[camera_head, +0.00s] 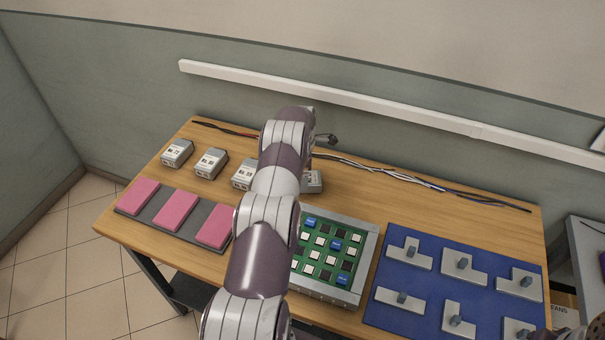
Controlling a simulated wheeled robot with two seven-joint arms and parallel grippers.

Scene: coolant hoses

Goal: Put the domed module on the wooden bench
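The wooden bench (405,205) stands against the wall. Several grey modules with pale labelled faces sit along its back left: one module (177,152), another (210,162), a third (243,174) beside my arm, and one (313,182) partly hidden behind my arm. I cannot make out a domed top on any of them. My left arm crosses the middle of the view. Its gripper (326,139) is a small dark shape above the back of the bench, largely hidden by the wrist; its opening cannot be told. My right gripper does not show clearly; only a dark arm part is at the lower right corner.
Pink pads (176,212) lie on a dark strip at front left. A green board (327,255) with white, black and blue blocks sits in a grey frame. A blue panel (421,300) carries grey pegged pieces. Cables (430,182) run along the back edge. Bare wood shows behind the panel.

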